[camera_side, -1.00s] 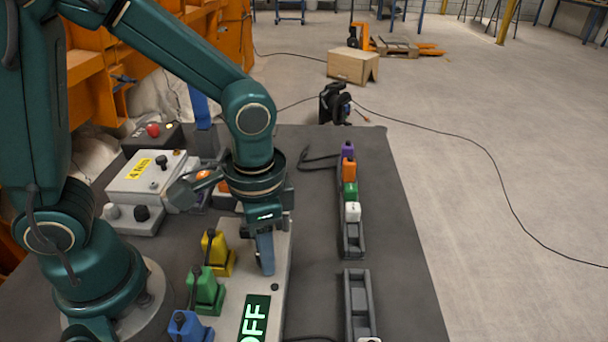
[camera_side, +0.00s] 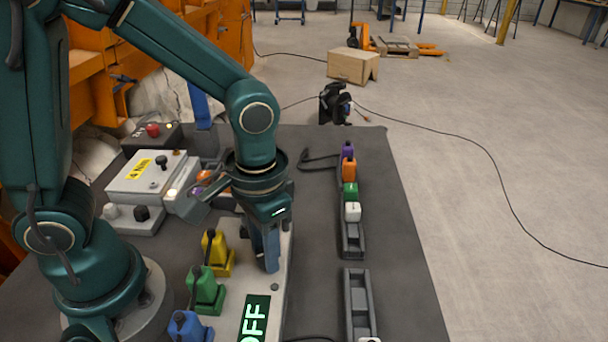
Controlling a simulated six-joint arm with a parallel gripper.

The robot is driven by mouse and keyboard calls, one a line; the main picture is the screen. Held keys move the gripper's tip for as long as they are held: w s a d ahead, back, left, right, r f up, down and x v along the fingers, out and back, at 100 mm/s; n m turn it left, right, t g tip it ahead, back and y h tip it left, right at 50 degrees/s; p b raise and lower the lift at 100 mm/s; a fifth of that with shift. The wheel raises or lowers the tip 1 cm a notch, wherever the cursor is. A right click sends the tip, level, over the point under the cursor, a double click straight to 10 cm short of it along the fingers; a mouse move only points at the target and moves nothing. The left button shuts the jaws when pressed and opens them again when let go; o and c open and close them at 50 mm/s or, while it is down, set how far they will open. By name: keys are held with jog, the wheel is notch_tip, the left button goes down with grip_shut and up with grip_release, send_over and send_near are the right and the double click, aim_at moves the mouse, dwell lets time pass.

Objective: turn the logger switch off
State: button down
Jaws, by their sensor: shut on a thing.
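My gripper (camera_side: 266,252) points down at the pale panel (camera_side: 279,261) in the middle of the table. Its blue-grey fingers are shut on a small part there, which I take for the logger switch; the fingers hide it, so its position cannot be read. A small dark round knob (camera_side: 275,287) sits between the fingers and the display.
A white box (camera_side: 146,178) with a yellow label stands behind left. A rail of coloured blocks (camera_side: 349,191) lies right, with bare mat between.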

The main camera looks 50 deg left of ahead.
jog(key=c, duration=0.6)
grip_release()
jog(key=shift+d+r, duration=0.1)
jog(key=shift+r, duration=2.5)
